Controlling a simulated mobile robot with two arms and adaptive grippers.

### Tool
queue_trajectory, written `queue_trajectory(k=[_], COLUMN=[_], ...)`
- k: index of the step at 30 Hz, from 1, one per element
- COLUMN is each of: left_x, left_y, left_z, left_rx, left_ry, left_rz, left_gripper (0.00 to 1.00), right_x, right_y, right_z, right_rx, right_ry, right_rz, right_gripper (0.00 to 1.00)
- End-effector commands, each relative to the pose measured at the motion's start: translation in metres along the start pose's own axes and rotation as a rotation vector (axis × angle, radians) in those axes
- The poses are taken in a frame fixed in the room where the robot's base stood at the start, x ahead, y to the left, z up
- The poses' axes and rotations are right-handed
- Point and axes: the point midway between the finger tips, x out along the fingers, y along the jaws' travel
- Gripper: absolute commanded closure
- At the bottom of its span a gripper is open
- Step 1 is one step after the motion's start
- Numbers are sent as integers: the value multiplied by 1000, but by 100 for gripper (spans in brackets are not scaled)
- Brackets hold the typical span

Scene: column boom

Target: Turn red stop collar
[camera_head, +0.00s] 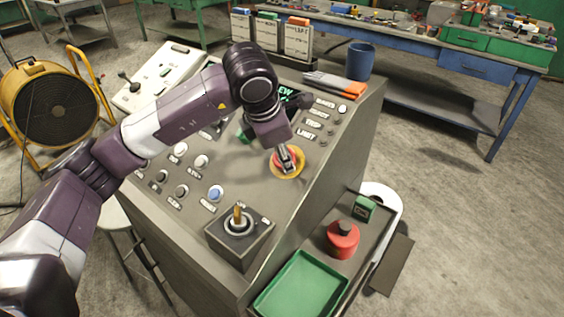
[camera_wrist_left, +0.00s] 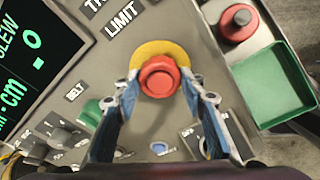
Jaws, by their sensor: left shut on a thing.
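The red stop collar (camera_wrist_left: 160,76) is a round red knob on a yellow disc (camera_wrist_left: 152,50) on the console's sloping top. In the head view the yellow disc (camera_head: 291,174) shows around the fingers, and the red collar (camera_head: 279,161) is mostly hidden by them. My left gripper (camera_head: 287,158) reaches down onto it from above. In the left wrist view my left gripper (camera_wrist_left: 160,84) has one finger on each side of the collar and is shut on it. My right gripper is in neither view.
A joystick box (camera_head: 240,238), several buttons and a LIMIT label surround the collar. A side shelf holds a red round piece (camera_head: 342,240) and a green tray (camera_head: 301,287). Gloves (camera_head: 336,85) and a blue cup (camera_head: 360,61) stand at the console's back edge.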

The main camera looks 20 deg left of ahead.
Motion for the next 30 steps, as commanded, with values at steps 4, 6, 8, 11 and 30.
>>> queue_trajectory(k=[4, 6, 8, 11, 30], left_x=[3, 3, 2, 2, 1], left_y=[-2, -2, -2, -2, -1], left_z=[-2, -1, -1, -1, -1], left_rx=[47, 61, 70, 78, 78], left_ry=[3, 3, 4, 4, 3], left_rz=[4, 6, 7, 7, 8], left_gripper=[86, 86, 86, 86, 44], right_x=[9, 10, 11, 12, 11], right_y=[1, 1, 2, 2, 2], right_z=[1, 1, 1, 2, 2], right_rx=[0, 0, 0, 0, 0], right_ry=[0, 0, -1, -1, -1], right_rz=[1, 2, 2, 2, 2], right_gripper=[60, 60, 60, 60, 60])
